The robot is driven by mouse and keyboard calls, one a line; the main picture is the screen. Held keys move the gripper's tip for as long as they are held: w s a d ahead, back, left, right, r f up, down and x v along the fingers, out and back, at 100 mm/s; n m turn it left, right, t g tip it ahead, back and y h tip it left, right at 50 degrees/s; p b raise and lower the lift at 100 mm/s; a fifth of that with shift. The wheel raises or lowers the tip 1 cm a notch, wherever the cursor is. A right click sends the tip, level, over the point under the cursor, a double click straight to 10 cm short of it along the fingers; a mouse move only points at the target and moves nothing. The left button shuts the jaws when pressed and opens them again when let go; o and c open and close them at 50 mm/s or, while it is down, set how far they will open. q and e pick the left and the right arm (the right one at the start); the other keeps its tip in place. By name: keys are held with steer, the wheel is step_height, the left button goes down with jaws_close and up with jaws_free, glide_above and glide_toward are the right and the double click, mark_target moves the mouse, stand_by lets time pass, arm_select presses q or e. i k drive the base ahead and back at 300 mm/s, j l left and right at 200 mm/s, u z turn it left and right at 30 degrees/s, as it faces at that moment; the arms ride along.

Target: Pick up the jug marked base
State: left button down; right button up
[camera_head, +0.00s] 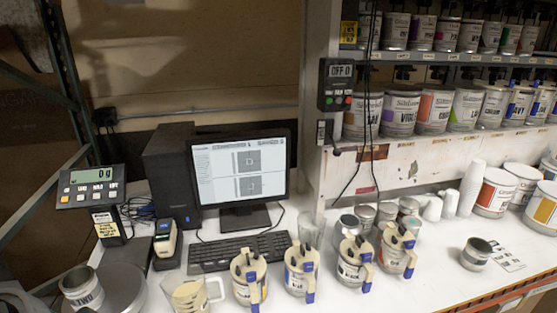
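Several jugs with handles stand along the front of the white worktop. A pale translucent jug (188,294) with cream-coloured contents is at the bottom edge, partly cut off. To its right are lidded jugs with blue-tipped handles: one (246,280), a second (297,272), a third (350,266) and a fourth (394,256). Their labels are too small to read surely, so I cannot tell which is marked base. Neither of my grippers is in view.
A scale display (91,187) stands left; a can marked TWO (82,290) sits on a round pan. A monitor (241,168) and keyboard (238,252) stand behind the jugs. Shelves of paint cans (401,108) are at right.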

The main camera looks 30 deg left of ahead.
mark_target(185, 288)
steer(key=u, duration=1.65)
